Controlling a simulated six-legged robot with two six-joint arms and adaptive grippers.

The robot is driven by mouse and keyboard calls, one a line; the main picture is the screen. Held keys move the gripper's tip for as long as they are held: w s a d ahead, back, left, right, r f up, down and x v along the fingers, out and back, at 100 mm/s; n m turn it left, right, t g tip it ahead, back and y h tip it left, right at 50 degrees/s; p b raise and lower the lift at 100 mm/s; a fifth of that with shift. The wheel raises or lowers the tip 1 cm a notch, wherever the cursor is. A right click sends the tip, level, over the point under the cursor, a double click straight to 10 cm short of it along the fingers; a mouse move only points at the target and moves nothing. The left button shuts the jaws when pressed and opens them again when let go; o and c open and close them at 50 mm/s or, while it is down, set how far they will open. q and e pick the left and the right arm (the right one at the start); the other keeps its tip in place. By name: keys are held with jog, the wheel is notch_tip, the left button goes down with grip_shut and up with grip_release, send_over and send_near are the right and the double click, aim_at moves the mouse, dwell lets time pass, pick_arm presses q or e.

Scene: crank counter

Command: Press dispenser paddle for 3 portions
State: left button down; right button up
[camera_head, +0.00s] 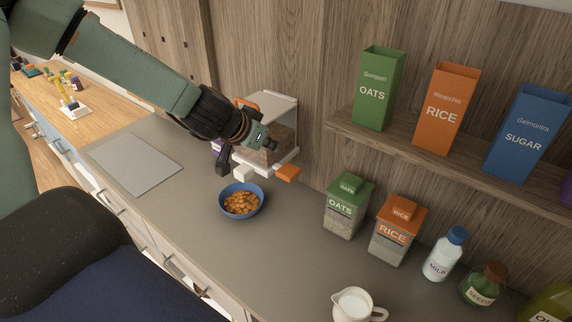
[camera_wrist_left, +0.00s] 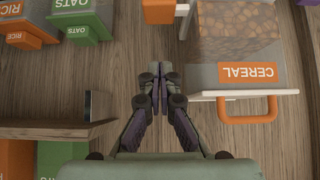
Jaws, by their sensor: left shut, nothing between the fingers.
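The cereal dispenser (camera_head: 287,108) stands against the back wall in the head view, partly hidden by my left arm. In the left wrist view its clear hopper of cereal (camera_wrist_left: 235,32) appears upside down at the right. Its orange paddle (camera_head: 288,173) sticks out low on the dispenser; an orange piece, likely the paddle (camera_wrist_left: 158,10), shows at the top of the wrist view. A blue bowl (camera_head: 225,209) holding orange-brown pieces stands below and in front. My left gripper (camera_wrist_left: 159,75) is shut and empty, its tips (camera_head: 274,146) above the paddle and apart from it in the head view.
Oats (camera_head: 346,210) and rice (camera_head: 395,235) jars, a milk bottle (camera_head: 445,255) and a white jug (camera_head: 354,305) stand right of the dispenser. A shelf (camera_head: 410,145) with boxes hangs above them.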

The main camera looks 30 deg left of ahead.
aim_at(292, 167)
pick_arm(q)
jog(key=b+x, duration=0.4)
jog(key=x, duration=0.3)
jog(key=shift+w+f, duration=0.1)
jog(key=shift+f, duration=0.35)
notch_tip(292, 167, down, 3)
jog(key=shift+w+d+r+b, duration=0.1)
jog(key=shift+w+b, duration=0.05)
jog(key=shift+b, duration=0.7)
jog(key=shift+w+f, duration=0.1)
jog(key=shift+f, duration=0.55)
